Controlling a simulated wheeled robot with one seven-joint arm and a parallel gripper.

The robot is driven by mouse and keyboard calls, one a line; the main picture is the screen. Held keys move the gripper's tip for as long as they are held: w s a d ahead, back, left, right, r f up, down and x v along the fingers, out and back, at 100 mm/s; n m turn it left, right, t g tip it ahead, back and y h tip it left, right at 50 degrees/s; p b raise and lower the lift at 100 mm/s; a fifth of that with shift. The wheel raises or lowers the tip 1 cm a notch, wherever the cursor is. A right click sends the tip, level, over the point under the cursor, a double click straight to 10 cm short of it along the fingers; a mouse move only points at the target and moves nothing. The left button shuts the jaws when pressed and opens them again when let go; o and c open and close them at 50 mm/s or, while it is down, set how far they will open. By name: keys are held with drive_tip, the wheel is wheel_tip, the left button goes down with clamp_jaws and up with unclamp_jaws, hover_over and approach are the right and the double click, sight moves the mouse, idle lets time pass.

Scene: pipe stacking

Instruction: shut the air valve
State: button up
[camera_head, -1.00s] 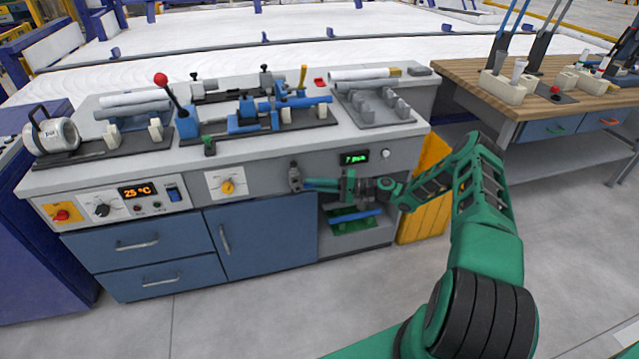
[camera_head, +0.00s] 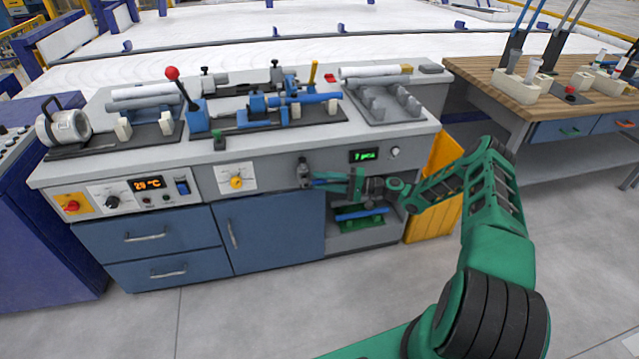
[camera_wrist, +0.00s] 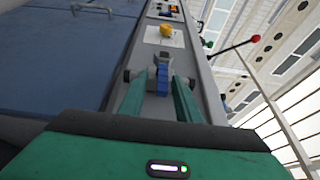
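The air valve (camera_head: 304,173) looks like a small grey fitting on the front panel of the bench, with a short blue lever (camera_wrist: 162,80). The pressure display (camera_head: 363,155) to its right glows green and seems to read 7 bar. My gripper (camera_head: 317,180) comes at the valve from the right. In the wrist view, my gripper (camera_wrist: 164,77) has its two green fingers on either side of the blue lever, with a gap showing on each side. The fingers look open and around the lever. Whether either finger touches it I cannot tell.
A yellow knob (camera_head: 236,182) on a white plate sits left of the valve on the same panel. A red-knobbed lever (camera_head: 178,84) stands on the bench top above. An open bay with a green-and-blue item (camera_head: 360,214) lies below my forearm. A yellow bin (camera_head: 434,194) stands right of the bench.

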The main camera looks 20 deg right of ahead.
drive_tip(key=v, duration=1)
drive_tip(key=shift+d, duration=0.35)
drive_tip(key=shift+s, duration=0.1)
drive_tip(key=s+d+r+n+g+h, duration=0.15)
drive_tip(key=s+r+g+h, duration=0.95)
drive_tip(key=s+r, duration=1.25)
drive_tip(key=s+r+m+t+h, duration=0.1)
drive_tip(key=s+r, duration=0.3)
drive_tip(key=s, duration=0.7)
drive_tip(key=s+r+m+t+h, duration=0.1)
drive_tip(key=s+r+h, duration=0.2)
drive_tip(key=s, duration=0.9)
drive_tip(key=shift+a+r+h, duration=0.15)
drive_tip(key=shift+r+h, duration=0.25)
